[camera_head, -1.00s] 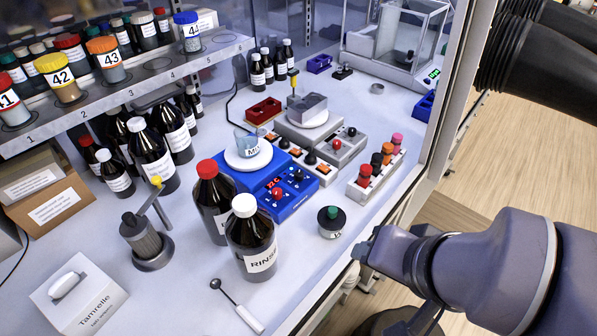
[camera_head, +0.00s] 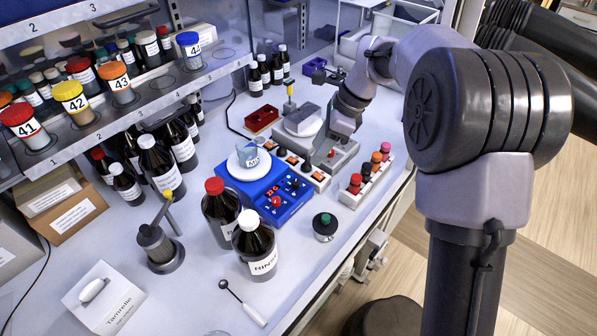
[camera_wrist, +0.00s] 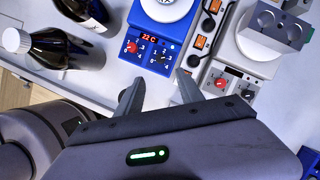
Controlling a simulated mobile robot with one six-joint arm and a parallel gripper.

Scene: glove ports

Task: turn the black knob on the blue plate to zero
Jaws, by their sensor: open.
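The blue plate (camera_head: 236,178) stands mid-bench with a round white top and a small beaker (camera_head: 252,158) on it. Its front panel carries a red knob (camera_head: 276,202) on the left and the black knob (camera_head: 295,184) on the right. In the wrist view the panel shows a red "22 C" display (camera_wrist: 148,37), the red knob (camera_wrist: 131,47) and the black knob (camera_wrist: 162,57) with a dial around it. The black knob's setting is too small to read. My gripper (camera_wrist: 159,86) is open and empty; its fingertips appear just below the black knob in that view, apart from it.
A grey device (camera_wrist: 225,82) with red and black knobs and a strip with orange switches (camera_wrist: 196,50) stand beside the blue plate. Two dark bottles, one with a white cap (camera_head: 247,225), stand in front. A rack of coloured caps (camera_head: 354,185) is to the right.

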